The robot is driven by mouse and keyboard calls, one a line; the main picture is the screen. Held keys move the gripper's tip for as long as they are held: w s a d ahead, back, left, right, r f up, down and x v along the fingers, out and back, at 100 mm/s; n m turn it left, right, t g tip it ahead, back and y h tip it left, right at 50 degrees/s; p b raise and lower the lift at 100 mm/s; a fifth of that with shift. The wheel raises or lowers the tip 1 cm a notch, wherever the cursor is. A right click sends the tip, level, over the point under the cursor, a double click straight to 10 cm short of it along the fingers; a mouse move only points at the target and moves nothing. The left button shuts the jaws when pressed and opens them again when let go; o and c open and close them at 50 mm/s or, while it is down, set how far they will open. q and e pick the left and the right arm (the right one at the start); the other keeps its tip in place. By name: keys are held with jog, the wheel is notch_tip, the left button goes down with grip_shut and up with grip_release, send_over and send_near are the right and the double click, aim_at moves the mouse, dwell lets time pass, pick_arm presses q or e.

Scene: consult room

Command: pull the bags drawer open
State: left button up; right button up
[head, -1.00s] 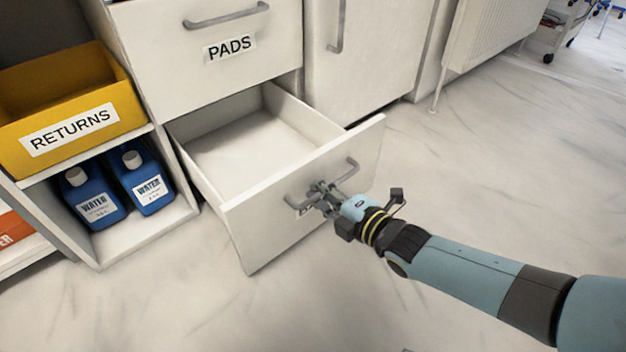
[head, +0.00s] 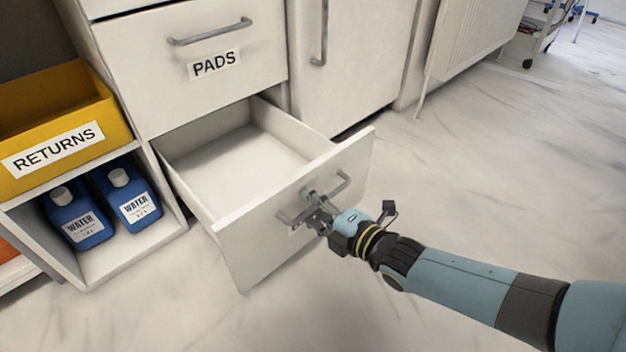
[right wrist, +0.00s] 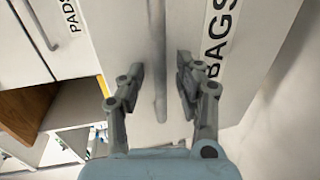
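The bags drawer (head: 262,236) is the low white drawer under the PADS drawer. It stands well open and looks empty inside. Its grey bar handle (head: 343,182) is on the front panel. My right gripper (head: 308,207) is at the middle of this handle. In the right wrist view, the fingers of my right gripper (right wrist: 160,78) are spread apart, with the handle bar (right wrist: 158,50) between them and gaps on both sides. The BAGS label (right wrist: 218,35) shows there partly, behind a finger; in the head view the gripper and angle hide it. My left gripper is out of view.
The shut PADS drawer (head: 150,82) is above. A shelf at left holds a yellow RETURNS bin (head: 100,112) and two blue water bottles (head: 133,203). A closed cabinet door (head: 365,60) stands to the right. The floor (head: 500,190) at right is clear.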

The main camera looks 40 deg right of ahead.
jog(key=a+v, duration=0.1)
jog(key=v, duration=1.1)
jog(key=shift+d, duration=0.4)
